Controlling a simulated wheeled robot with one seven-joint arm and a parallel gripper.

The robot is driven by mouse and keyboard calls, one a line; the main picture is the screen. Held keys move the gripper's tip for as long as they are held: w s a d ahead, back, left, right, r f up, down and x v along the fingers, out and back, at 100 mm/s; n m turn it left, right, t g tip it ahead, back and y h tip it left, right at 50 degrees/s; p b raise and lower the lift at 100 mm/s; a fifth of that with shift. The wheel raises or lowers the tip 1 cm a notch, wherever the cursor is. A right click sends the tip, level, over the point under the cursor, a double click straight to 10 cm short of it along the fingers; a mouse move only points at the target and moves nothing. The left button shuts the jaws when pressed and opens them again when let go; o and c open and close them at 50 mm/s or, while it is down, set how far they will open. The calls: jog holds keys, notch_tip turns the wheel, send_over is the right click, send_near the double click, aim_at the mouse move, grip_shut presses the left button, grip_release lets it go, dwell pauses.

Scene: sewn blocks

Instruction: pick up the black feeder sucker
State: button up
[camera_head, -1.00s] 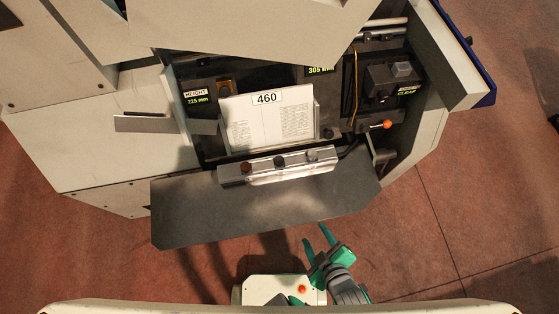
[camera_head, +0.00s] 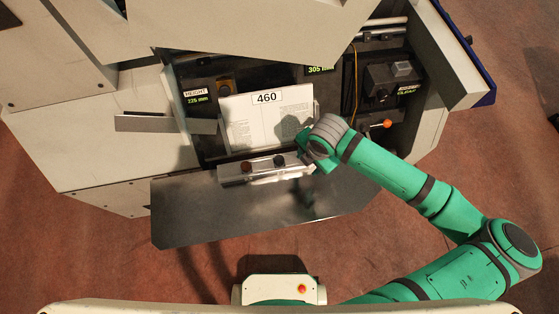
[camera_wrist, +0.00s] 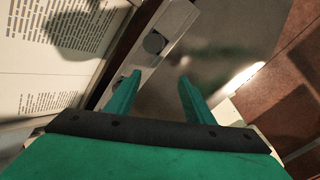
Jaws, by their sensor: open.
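A metal bar (camera_head: 234,172) at the front of the machine carries round suckers. The bar's right end is covered by my arm. In the wrist view a dark grey round sucker (camera_wrist: 154,42) sits on the bar, just beyond my fingertips; I cannot tell which one it is. My gripper (camera_wrist: 159,76) is open and empty, one finger over the bar and the other over the metal plate. In the head view its fingers are mostly hidden.
A standing paper stack (camera_head: 245,120) labelled 460 is right behind the bar. A grey metal plate (camera_head: 200,215) extends in front. An orange-knobbed lever (camera_head: 387,123) and a black box (camera_head: 385,85) are at the right. Open floor lies in front.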

jog(key=w+a+r+n+g, duration=0.1)
jog(key=w+a+r+n, duration=0.2)
jog(key=a+r+n, duration=0.45)
jog(key=m, duration=0.2)
send_over(279, 160)
jog(key=shift+g+h, duration=0.3)
jog(key=shift+h, duration=0.1)
notch_tip(279, 160, down, 6)
jog(key=shift+a+f, duration=0.1)
jog(key=shift+f, duration=0.1)
jog(key=shift+s+f, duration=0.1)
jog(key=shift+f, duration=0.25)
notch_tip(279, 160, down, 5)
jog(key=shift+r, duration=0.1)
jog(key=c, duration=1.1)
